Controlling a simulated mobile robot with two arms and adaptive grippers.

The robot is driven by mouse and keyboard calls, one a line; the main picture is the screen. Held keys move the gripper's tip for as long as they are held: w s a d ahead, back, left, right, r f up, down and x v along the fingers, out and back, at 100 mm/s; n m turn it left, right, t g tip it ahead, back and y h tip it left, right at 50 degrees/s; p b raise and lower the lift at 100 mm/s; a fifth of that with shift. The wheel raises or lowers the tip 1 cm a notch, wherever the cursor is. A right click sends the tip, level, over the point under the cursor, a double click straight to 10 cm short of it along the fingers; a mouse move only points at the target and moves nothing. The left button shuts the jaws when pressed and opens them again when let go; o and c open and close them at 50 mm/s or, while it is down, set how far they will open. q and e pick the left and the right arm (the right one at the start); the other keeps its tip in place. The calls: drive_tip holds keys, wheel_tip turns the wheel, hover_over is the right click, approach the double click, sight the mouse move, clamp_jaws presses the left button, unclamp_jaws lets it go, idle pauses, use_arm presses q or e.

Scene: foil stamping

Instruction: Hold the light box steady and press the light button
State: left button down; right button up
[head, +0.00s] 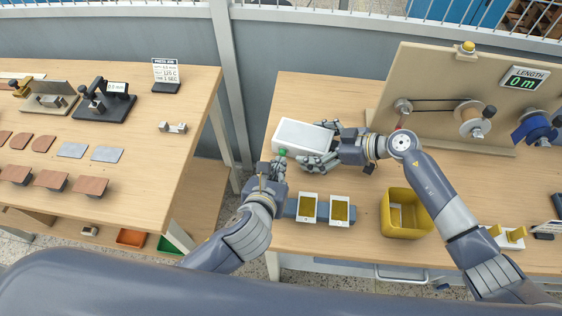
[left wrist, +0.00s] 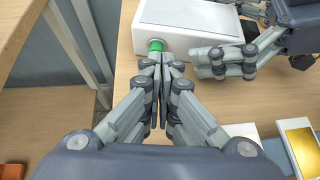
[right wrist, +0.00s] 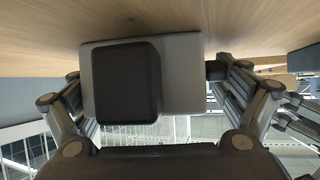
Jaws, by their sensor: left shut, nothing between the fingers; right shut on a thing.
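The light box (head: 303,135) is a white box with a grey rim on the right-hand table. It also shows at the top of the left wrist view (left wrist: 190,22). The green light button (left wrist: 156,45) is on its near side, by the left corner. My right gripper (head: 326,145) is shut on the light box from its right end, fingers along both sides. In the right wrist view the box's grey end (right wrist: 182,75) lies between the fingers. My left gripper (left wrist: 162,58) is shut and empty, its fingertips right at the button. I cannot tell whether they touch it.
Two white-framed gold cards (head: 308,207) lie on a blue holder near the front edge. A yellow bin (head: 403,228) stands to their right. A board with reels (head: 440,90) stands at the back right. A gap separates this table from the left table (head: 140,140).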

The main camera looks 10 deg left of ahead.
use_arm(q)
drive_tip(key=v, duration=0.6)
drive_tip(key=shift+a, duration=0.1)
use_arm(e)
drive_tip(key=shift+f, duration=0.1)
drive_tip(key=o, duration=0.5)
use_arm(q)
drive_tip(key=shift+w, duration=0.1)
